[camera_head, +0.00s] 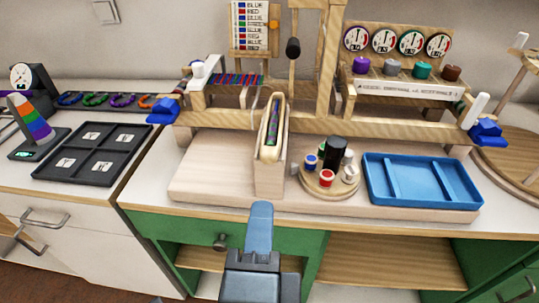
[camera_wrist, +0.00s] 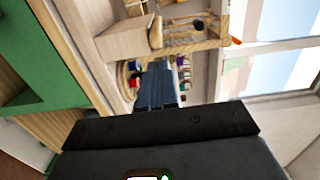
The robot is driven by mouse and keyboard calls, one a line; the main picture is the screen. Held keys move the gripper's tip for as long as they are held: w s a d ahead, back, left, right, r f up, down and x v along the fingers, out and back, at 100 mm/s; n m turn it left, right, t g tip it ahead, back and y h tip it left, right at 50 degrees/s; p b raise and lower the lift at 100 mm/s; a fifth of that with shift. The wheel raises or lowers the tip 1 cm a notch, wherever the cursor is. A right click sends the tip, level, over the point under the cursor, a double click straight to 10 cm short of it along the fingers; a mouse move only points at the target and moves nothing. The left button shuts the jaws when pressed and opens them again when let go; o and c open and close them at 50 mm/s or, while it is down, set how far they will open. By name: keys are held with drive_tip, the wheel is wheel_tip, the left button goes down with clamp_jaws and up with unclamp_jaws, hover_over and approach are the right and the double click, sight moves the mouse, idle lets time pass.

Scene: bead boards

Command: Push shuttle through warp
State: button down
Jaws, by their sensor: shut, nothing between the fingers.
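What looks like the shuttle (camera_head: 273,128), pale wood with green and purple thread, stands upright in a wooden holder (camera_head: 268,178) on the bench board. The warp seems to be the dark red and blue striped band (camera_head: 237,80) on the wooden loom frame (camera_head: 330,122) behind it, to the left. My gripper (camera_head: 261,208) is shut and empty, in front of the bench edge and below the holder in the picture, apart from the shuttle. In the wrist view my gripper fingers (camera_wrist: 156,70) point toward the bench, partly covering the spool area.
A round spool stand (camera_head: 322,186) and a blue divided tray (camera_head: 420,182) sit right of the holder. A black tray (camera_head: 92,152) lies on the left counter. Gauges and coloured knobs (camera_head: 392,67) stand behind. The board left of the holder is clear.

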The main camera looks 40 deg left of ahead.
sight(268, 158)
drive_tip(key=p+x, duration=0.2)
drive_tip(key=x, duration=0.9)
drive_tip(key=shift+a+p, duration=0.15)
drive_tip(key=shift+p, duration=0.25)
drive_tip(key=shift+w, duration=0.1)
